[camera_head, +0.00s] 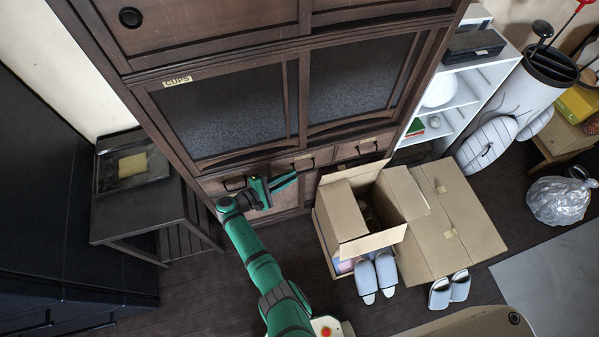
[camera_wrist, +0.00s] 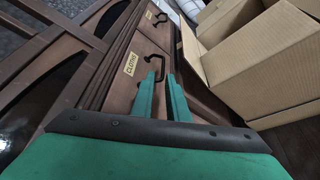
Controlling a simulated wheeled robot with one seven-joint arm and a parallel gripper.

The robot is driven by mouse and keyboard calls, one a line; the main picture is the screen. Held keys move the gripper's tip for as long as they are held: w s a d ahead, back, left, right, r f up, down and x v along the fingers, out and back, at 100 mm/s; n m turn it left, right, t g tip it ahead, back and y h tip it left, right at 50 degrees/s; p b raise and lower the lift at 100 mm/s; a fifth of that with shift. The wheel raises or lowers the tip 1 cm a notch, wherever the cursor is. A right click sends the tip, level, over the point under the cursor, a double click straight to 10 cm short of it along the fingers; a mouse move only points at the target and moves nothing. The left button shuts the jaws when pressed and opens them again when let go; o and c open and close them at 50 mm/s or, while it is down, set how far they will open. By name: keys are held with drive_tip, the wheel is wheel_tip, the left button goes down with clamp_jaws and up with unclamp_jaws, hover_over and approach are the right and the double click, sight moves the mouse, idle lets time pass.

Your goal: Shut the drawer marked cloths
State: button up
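The drawer marked cloths (camera_wrist: 121,85) is in the dark wooden cabinet, with a pale label (camera_wrist: 130,63) and a black handle (camera_wrist: 155,70) in the wrist view. In the head view it appears to be the middle drawer (camera_head: 318,158) of the low row. I cannot tell how far out it stands. My gripper (camera_wrist: 163,80) has its two green fingertips close to the handle, overlapping it in the wrist view; contact is unclear. The fingers lie near each other with a narrow dark gap, and I see nothing clearly held. In the head view my gripper (camera_head: 295,176) is low before the cabinet.
An open cardboard box (camera_head: 345,210) stands close to the right, near the drawer row. A closed carton (camera_head: 460,215) is beside it, with slippers (camera_head: 376,276) on the floor. A dark side table (camera_head: 140,212) stands left. The cups compartment (camera_head: 225,110) is above.

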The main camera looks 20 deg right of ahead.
drive_tip(key=v, duration=0.3)
drive_tip(key=shift+s+a, duration=0.2)
drive_tip(key=shift+a, duration=0.2)
